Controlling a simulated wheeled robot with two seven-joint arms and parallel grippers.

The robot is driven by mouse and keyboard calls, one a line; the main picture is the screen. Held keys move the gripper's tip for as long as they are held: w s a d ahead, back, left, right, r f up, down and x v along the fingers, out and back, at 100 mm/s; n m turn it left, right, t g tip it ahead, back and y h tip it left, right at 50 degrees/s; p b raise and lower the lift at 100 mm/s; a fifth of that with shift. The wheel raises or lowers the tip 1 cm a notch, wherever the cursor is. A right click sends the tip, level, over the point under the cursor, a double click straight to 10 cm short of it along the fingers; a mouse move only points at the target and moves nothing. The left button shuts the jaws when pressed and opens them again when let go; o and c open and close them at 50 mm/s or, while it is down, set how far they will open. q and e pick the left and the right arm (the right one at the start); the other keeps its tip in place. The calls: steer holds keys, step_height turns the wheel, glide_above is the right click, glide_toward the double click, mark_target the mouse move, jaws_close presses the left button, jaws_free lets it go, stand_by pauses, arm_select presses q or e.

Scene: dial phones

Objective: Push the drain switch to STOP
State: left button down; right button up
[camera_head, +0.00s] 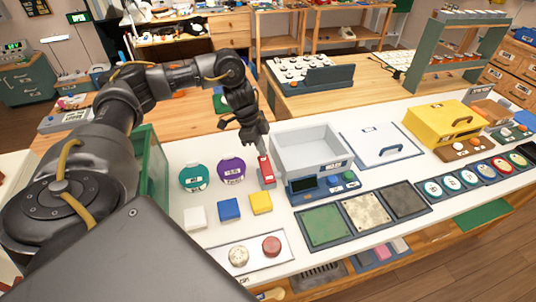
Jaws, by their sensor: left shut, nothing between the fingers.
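My left arm reaches in from the left. My left gripper (261,147) is shut and empty, pointing down just above a small red piece (266,171) with a pale label. I cannot tell whether the fingertips touch it. The red piece stands beside the left wall of an open grey bin (296,157). A blue panel (329,186) with a dark display and small buttons is at the bin's front. No STOP lettering can be read, so I cannot tell for sure which part is the drain switch. My right gripper is not in view.
A teal disc (194,177) and a purple disc (231,170) lie left of the red piece. White, blue (229,209) and yellow (261,202) blocks are in front. A white lidded panel (381,146) and a yellow box (443,127) stand to the right.

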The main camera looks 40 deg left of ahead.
arm_select(q)
steer(key=shift+f+b, duration=0.3)
steer(key=shift+f, duration=0.9)
stand_by(0.5)
step_height(320, 180, up, 4)
steer(key=p, duration=0.4)
steer(key=shift+f, duration=0.3)
